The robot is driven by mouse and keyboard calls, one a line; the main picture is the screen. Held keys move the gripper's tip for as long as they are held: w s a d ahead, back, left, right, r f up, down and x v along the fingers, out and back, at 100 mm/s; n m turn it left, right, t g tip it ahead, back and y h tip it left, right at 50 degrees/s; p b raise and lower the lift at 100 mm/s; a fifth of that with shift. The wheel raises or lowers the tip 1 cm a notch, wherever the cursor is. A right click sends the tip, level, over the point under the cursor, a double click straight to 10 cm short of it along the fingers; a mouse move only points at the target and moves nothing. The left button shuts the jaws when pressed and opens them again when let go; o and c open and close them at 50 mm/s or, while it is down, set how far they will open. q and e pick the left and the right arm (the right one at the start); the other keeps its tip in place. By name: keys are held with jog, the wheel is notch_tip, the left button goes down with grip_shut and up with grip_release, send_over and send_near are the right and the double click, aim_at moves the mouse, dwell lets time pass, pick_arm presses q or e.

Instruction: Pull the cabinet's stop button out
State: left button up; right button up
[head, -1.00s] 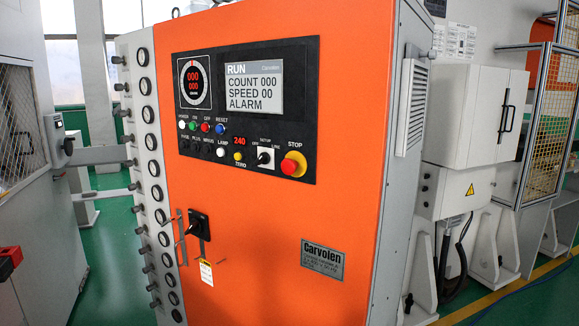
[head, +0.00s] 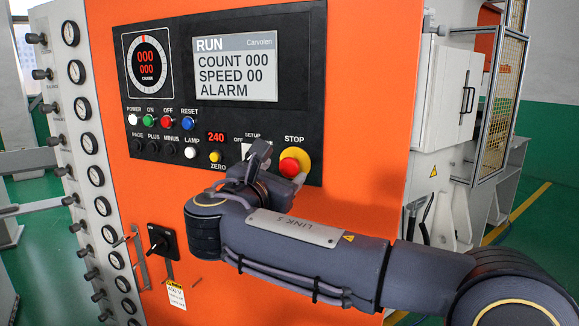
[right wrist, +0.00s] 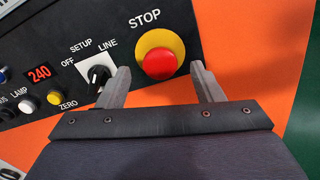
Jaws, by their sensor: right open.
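The stop button (head: 291,165) is a red mushroom head on a yellow base, under the word STOP at the right end of the black panel. It also shows in the right wrist view (right wrist: 159,62). My right gripper (right wrist: 160,82) is open, its two fingers apart on either side below the button, with nothing between them. In the head view my right gripper (head: 275,165) is in front of the panel, just left of and below the button, partly hidden by its own wrist. Whether a finger touches the panel I cannot tell. My left gripper is not in view.
The orange cabinet (head: 365,90) carries the panel with its screen (head: 236,68), a row of small buttons and a setup switch (right wrist: 97,78) close left of the stop button. A black rotary handle (head: 161,241) sits lower left. Gauges (head: 87,142) line the left side.

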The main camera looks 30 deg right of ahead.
aim_at(288, 168)
jog(key=x, duration=0.5)
jog(key=shift+p, duration=0.3)
grip_shut()
jog(key=shift+v, duration=0.8)
grip_release()
jog(key=shift+a, duration=0.1)
